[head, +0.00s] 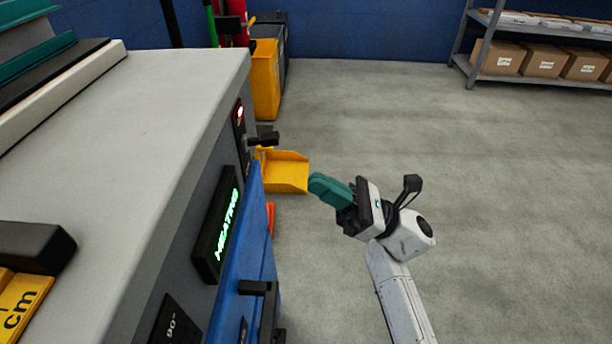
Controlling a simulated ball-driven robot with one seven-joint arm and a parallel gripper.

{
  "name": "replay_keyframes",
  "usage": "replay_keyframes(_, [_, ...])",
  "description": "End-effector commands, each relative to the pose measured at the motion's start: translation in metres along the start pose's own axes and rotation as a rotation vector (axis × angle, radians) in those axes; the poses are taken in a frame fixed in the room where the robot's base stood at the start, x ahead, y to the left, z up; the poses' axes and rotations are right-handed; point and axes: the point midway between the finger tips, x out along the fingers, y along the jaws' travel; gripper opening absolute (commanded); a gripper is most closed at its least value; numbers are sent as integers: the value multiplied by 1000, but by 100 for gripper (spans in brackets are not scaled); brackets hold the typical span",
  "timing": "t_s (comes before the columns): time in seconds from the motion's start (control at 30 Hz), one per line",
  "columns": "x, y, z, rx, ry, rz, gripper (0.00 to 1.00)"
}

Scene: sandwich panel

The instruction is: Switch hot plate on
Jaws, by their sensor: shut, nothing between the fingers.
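The hot plate's grey cabinet (150,110) fills the left of the head view. On its side a black panel (238,128) carries a lit red lamp (240,111) and a black lever (264,139) that sticks out to the right. Below it a dark display (216,238) shows green letters reading "HEATING". My gripper (318,186) is to the right of the cabinet, apart from the lever and lower in the picture. Its teal fingers are together, with nothing seen between them, and point left towards the cabinet.
A blue panel (248,240) with black handles runs along the cabinet's side. A "90°" plate (176,322) is at the bottom. A yellow dustpan-like scoop (285,172) and yellow bin (265,80) stand behind. Shelves with boxes (542,62) are back right. The floor to the right is clear.

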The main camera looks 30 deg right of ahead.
Motion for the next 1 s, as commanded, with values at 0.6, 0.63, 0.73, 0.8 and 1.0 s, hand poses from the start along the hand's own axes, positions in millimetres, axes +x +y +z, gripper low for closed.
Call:
replay_keyframes(0.6, [-58, 0, 4, 0, -1, 0, 0])
replay_keyframes(0.63, [-58, 0, 4, 0, -1, 0, 0])
replay_keyframes(0.73, [-58, 0, 4, 0, -1, 0, 0])
replay_keyframes(0.8, [-58, 0, 4, 0, -1, 0, 0])
replay_keyframes(1.0, [-58, 0, 4, 0, -1, 0, 0])
